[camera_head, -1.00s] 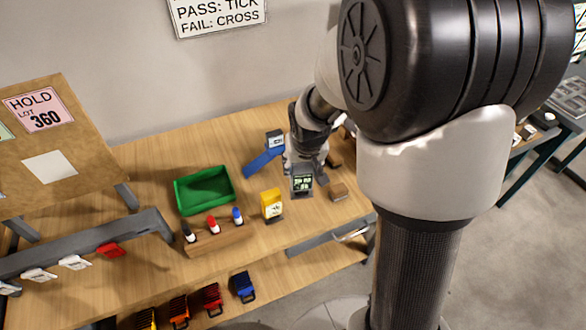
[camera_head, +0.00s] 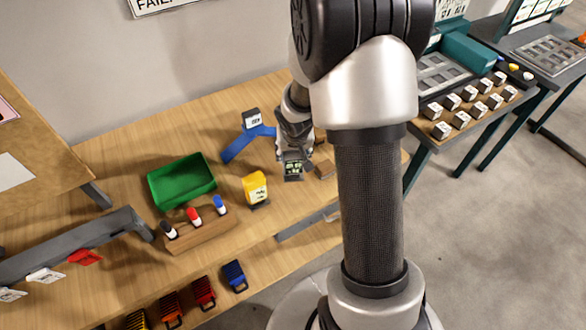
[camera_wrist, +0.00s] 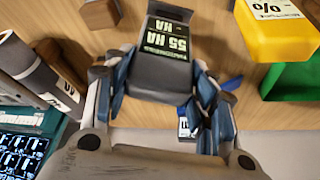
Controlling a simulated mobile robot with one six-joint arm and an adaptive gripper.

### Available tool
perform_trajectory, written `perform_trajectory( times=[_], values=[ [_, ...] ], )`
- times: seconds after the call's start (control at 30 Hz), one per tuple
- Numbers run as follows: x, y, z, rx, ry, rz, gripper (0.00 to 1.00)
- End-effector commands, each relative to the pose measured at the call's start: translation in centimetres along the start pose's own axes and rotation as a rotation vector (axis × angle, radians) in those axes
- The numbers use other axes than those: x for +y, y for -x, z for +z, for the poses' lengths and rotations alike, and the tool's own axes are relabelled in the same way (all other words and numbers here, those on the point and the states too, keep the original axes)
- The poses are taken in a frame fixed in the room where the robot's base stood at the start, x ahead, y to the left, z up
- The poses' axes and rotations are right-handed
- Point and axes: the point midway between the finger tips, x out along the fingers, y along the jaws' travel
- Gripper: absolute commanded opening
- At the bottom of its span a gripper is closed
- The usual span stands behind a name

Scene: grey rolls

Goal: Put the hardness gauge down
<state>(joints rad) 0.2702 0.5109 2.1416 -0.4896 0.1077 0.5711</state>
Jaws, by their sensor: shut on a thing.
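The hardness gauge (camera_head: 293,171) is a small dark device with a lit green display. In the wrist view the gauge (camera_wrist: 165,62) reads "55 HA". My gripper (camera_head: 294,156) is shut on it over the wooden bench, and both fingers of my gripper (camera_wrist: 158,88) press its sides in the wrist view. The gauge is roughly upright in the head view. I cannot tell whether its underside touches the bench top. My fingers hide part of its body.
A yellow meter (camera_head: 256,187) stands left of the gauge and a small wooden block (camera_head: 324,170) close to its right. A blue stand (camera_head: 245,143) is behind. A green bin (camera_head: 182,181) and a marker rack (camera_head: 200,232) lie further left. Bare bench shows before the gauge.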

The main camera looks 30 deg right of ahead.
Motion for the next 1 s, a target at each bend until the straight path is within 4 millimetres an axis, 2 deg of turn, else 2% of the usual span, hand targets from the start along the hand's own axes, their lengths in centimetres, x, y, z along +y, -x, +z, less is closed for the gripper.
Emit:
perform_trajectory(
  times=[0.17,0.5,0.9,0.93,1.0],
  values=[
    [0.0,-0.8,0.2,0.003,0.002,0.0,0.27],
    [-0.1,-4.5,1.8,0.002,0.001,-0.001,0.27],
    [-0.1,-4.7,1.9,0.003,0.0,-0.001,0.27],
    [-0.1,-4.7,1.9,0.001,0.0,0.0,0.52],
    [-0.1,-4.6,1.9,0.001,0.0,0.0,0.57]
  ],
)
